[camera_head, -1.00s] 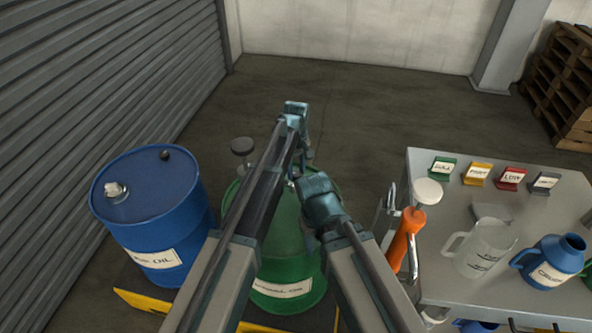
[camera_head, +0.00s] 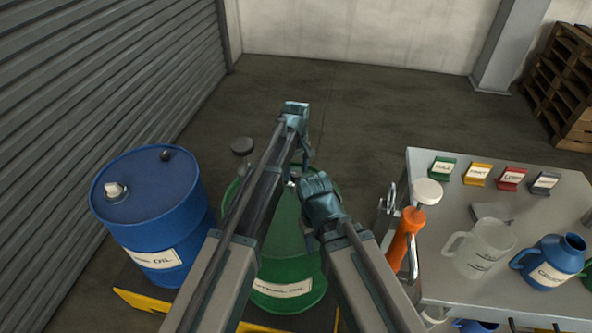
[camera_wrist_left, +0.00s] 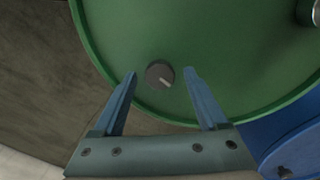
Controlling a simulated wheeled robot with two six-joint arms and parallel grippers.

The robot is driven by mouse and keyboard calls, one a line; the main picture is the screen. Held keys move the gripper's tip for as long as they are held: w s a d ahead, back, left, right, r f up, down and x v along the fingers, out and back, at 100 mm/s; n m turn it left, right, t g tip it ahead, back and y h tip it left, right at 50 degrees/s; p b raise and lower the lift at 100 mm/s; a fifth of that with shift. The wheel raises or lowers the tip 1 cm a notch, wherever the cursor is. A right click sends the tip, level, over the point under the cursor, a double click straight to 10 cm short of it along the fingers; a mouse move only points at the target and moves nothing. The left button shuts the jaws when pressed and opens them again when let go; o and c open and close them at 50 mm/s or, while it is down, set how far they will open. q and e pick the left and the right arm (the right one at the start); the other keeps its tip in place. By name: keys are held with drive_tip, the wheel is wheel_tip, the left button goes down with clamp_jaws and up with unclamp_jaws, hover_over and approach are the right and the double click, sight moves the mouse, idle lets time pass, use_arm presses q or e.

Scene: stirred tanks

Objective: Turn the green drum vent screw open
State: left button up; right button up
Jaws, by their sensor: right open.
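The green drum (camera_head: 285,262) stands below my arms, next to a blue drum. The left wrist view shows its green lid (camera_wrist_left: 235,55) from above. The vent screw (camera_wrist_left: 160,74), a dark round knob with a pale line slanting down to the right, sits near the lid's rim. My left gripper (camera_wrist_left: 160,71) is open, with one fingertip on each side of the screw and a visible gap on both sides. In the head view my left gripper (camera_head: 303,168) points down over the far part of the drum, and the screw cannot be made out there. My right gripper (camera_head: 307,240) is open and empty, lower over the drum.
The blue drum (camera_head: 150,205) stands at the left. Open floor lies behind the drums.

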sight(296, 173)
use_arm(q)
wheel_tip(296, 173, up, 14)
drive_tip(key=p, duration=1.4)
